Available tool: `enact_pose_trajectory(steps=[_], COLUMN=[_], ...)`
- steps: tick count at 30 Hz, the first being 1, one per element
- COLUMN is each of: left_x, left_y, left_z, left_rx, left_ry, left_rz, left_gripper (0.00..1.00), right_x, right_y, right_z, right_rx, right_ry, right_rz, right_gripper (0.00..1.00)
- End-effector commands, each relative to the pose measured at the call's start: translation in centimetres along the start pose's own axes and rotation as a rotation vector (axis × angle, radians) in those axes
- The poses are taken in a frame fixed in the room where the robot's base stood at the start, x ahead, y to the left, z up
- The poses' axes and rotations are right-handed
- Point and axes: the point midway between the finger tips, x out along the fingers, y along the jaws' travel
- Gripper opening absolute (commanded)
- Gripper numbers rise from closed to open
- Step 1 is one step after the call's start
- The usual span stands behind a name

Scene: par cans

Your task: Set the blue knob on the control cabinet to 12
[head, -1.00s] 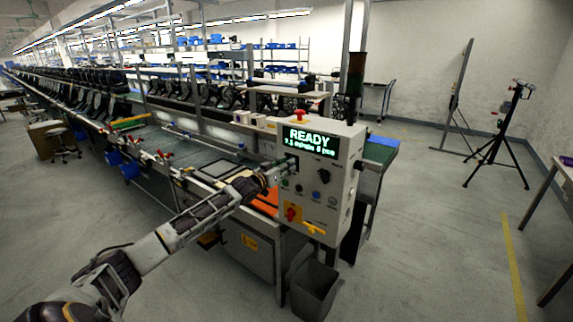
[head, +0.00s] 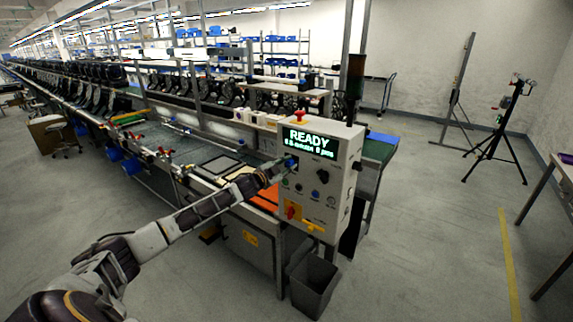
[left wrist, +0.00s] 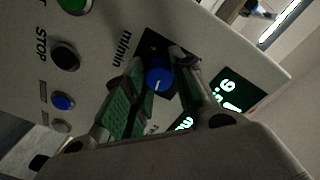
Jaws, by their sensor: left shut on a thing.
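The blue knob (left wrist: 158,75) sits on the light grey front of the control cabinet (head: 345,180), beside the printed "m/min". A small white mark shows on its lower side in the left wrist view. My left gripper (head: 281,165) reaches the cabinet from the left and is shut on the knob, with a green-padded finger on either side of it in the left wrist view (left wrist: 157,72). The lit display (head: 309,142) reads READY, with a speed in m/min below; its digits are too blurred to read surely. My right gripper is not in view.
A black knob (head: 322,169), a blue button (head: 316,194) and a red-and-yellow switch (head: 292,213) are on the same panel. A red mushroom button (head: 299,115) tops the cabinet. A grey bin (head: 313,288) stands below.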

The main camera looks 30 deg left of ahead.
Motion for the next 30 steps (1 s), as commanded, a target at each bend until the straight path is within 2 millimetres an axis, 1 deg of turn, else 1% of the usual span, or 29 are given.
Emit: enact_pose_trajectory(steps=[10, 21, 30], left_x=[0.0, 0.0, 0.0], left_y=[0.1, 0.2, 0.2], left_z=[0.1, 0.0, 0.0], left_rx=[0.327, 0.675, 0.895], left_ry=[-0.021, -0.039, -0.05], left_rz=[0.007, 0.011, 0.013], left_gripper=[0.02, 0.02, 0.02], right_x=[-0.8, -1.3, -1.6], right_y=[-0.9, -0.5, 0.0], right_z=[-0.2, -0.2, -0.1], right_rx=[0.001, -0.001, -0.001], right_ry=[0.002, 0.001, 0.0], right_rz=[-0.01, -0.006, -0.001], right_gripper=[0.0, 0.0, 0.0])
